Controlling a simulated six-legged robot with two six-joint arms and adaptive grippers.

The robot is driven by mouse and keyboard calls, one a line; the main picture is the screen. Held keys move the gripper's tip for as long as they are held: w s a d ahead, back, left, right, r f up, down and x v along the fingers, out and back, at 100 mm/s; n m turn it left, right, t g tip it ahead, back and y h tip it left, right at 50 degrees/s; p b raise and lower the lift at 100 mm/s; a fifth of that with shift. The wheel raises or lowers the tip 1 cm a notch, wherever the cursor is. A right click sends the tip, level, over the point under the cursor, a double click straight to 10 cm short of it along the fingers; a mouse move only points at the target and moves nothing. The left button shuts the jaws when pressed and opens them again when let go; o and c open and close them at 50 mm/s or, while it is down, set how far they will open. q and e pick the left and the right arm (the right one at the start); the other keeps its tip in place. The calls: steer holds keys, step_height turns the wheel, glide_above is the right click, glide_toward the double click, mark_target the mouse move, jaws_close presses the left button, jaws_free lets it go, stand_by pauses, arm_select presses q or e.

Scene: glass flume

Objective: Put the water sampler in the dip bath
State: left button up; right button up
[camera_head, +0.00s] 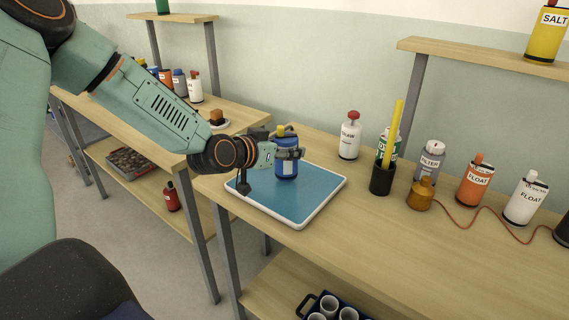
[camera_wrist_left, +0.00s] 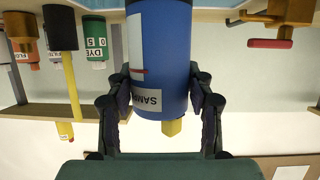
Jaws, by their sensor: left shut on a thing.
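The water sampler is a blue bottle (camera_head: 287,166) with a white label and a yellow top, upright at the far part of the tray. In the left wrist view, which is upside down, the bottle (camera_wrist_left: 165,50) shows "SAMP" on its label. My left gripper (camera_head: 289,153) is shut on its upper body, one finger on each side. The dip bath seems to be the shallow blue tray with a white rim (camera_head: 322,208) on the bench. The bottle is over its blue floor; I cannot tell whether its base touches. My right gripper is not in view.
Right of the tray stand a white bottle with a red top (camera_head: 349,138), a black cup (camera_head: 382,179) with a yellow stick, a brown weight (camera_head: 421,194) on a red cord, and FLOAT bottles (camera_head: 474,183). The tray's front half is bare. A second bench (camera_head: 130,120) stands left.

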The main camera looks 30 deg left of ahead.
arm_select(q)
steer(key=shift+s+d+f+b, duration=0.1)
steer(key=shift+d+f+b, duration=0.15)
steer(key=shift+f, duration=0.35)
steer(key=shift+d+f+b, duration=0.2)
steer(key=shift+f+b, duration=0.05)
steer(key=shift+f, duration=0.3)
steer(key=shift+s+a+f, duration=0.1)
steer(key=shift+f, duration=0.1)
steer(key=shift+a+f, duration=0.1)
steer(key=shift+a, duration=0.35)
steer(key=o, duration=0.9)
steer(key=shift+d, duration=0.2)
steer(key=o, duration=0.3)
steer(key=shift+d, duration=0.2)
steer(key=shift+o, duration=0.3)
steer(key=shift+a, duration=0.3)
steer(key=shift+d, duration=0.15)
steer(key=shift+s+r+p, duration=0.3)
steer(key=shift+r+p, duration=0.05)
steer(key=p+v, duration=1.1)
steer(key=p, duration=0.2)
